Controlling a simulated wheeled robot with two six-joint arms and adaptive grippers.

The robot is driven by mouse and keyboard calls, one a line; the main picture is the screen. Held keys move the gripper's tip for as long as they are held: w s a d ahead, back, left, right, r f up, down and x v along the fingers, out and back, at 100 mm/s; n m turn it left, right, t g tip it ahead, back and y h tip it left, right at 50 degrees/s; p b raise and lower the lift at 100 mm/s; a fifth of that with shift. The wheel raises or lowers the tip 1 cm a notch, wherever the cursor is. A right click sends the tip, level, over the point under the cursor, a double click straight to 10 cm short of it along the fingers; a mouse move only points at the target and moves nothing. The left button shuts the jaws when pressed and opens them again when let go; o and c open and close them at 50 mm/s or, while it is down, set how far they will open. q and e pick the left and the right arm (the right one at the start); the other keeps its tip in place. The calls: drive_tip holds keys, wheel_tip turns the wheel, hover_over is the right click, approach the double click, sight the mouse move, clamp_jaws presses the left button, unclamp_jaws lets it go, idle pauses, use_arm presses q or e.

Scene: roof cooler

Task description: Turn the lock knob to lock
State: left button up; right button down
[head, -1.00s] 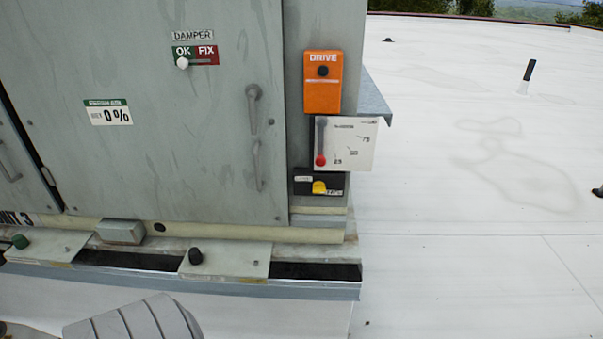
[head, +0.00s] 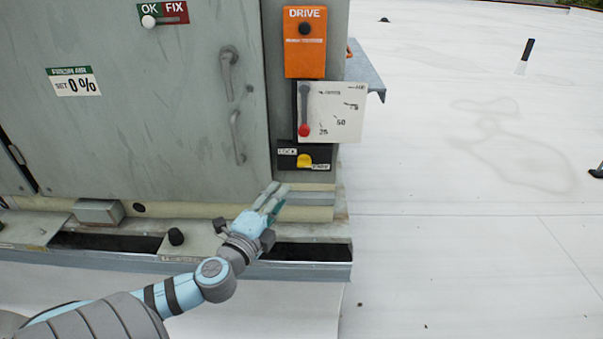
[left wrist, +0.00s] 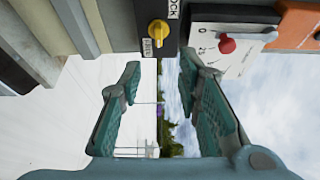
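The lock knob (head: 304,161) is yellow and sits on a black plate (head: 288,161) low on the cooler's corner post, under the white dial panel. In the left wrist view the yellow knob (left wrist: 158,30) is at the top, above the gap between my fingers. My left gripper (head: 277,192) is just below and left of the knob in the head view. In the left wrist view my left gripper (left wrist: 158,75) has its two teal fingers spread, with nothing between them and apart from the knob. My right gripper is not in view.
Above the knob are the white dial panel (head: 342,112) with a red-tipped lever (head: 304,130) and the orange DRIVE box (head: 305,43). Grey door handles (head: 236,138) stand out on the left. A ledge (head: 200,246) runs below. The white roof (head: 460,240) at right is open.

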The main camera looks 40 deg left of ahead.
sight(302, 167)
use_arm(q)
drive_tip(key=x, duration=1.3)
drive_tip(key=shift+w+a+f+p, duration=0.1)
drive_tip(key=shift+w+a+p, duration=0.05)
drive_tip(key=shift+p, duration=0.2)
clamp_jaws()
